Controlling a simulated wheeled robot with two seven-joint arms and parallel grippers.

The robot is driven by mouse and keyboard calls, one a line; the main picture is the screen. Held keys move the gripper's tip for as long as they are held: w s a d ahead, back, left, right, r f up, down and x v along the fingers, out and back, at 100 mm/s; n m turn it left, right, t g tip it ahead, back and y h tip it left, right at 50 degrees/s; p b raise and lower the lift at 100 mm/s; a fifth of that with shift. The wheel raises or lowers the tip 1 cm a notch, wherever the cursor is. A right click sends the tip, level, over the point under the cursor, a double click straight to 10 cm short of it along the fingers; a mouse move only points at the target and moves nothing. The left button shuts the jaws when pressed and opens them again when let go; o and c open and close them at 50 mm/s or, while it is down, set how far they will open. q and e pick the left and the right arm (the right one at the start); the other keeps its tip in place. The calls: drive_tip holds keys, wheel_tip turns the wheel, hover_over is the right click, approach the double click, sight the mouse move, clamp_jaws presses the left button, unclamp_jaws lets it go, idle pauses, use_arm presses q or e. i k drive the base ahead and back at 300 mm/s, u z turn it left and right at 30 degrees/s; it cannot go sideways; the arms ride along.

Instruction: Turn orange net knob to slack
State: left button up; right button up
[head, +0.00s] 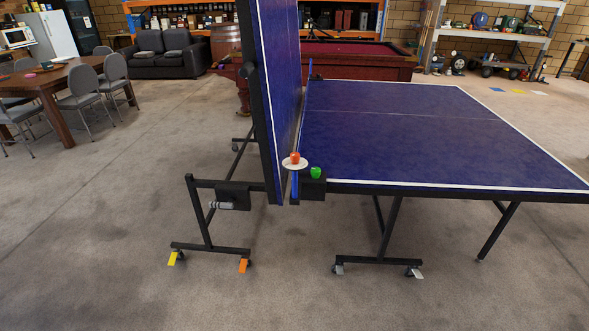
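The orange-red net knob (295,157) sits upright on a white disc (288,165) at the near end of the net line, close to the raised table half. A green knob (316,173) is just right of it, in front of a black bracket (307,190) at the flat half's near left corner. A blue post (295,187) runs down below the disc. The net (308,88) shows only as a thin edge-on strip. I cannot read any slack or tight marking on the knob. Neither of my grippers is in view.
The blue table tennis half (420,130) lies flat at right; the other half (276,80) stands upright. Its frame has yellow (172,258) and orange (243,266) caster levers. Grey levers (416,273) are under the flat half. The carpet in front is clear.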

sight(296, 156)
drive_tip(key=k, duration=0.65)
drive_tip(key=z, duration=0.8)
drive_tip(key=i, duration=1.35)
drive_tip(key=u, duration=0.15)
